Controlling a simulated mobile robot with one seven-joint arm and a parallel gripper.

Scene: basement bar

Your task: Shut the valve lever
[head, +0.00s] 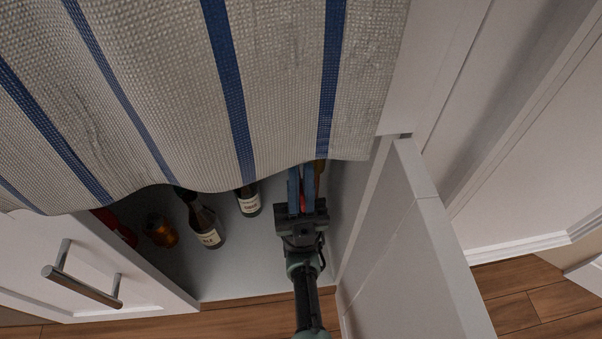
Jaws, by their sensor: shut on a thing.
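My gripper (301,172) reaches into an open cabinet, with its two blue fingers pointing away under the edge of a hanging striped cloth. The jaws are shut on a red thing, taken to be the valve lever (303,203); only a small red strip of it shows between the fingers. A brownish-yellow piece (320,170) shows just right of the fingers; I cannot tell whether it is part of the valve. The fingertips' far ends, the valve body and the lever's angle are hidden by the cloth and fingers.
The striped cloth (190,90) covers the cabinet's upper part. Dark bottles (206,222) (248,198), an amber jar (161,230) and a red item (114,226) stand left of my gripper. An open white door (410,250) is close on the right; a handled front (85,270) is at left.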

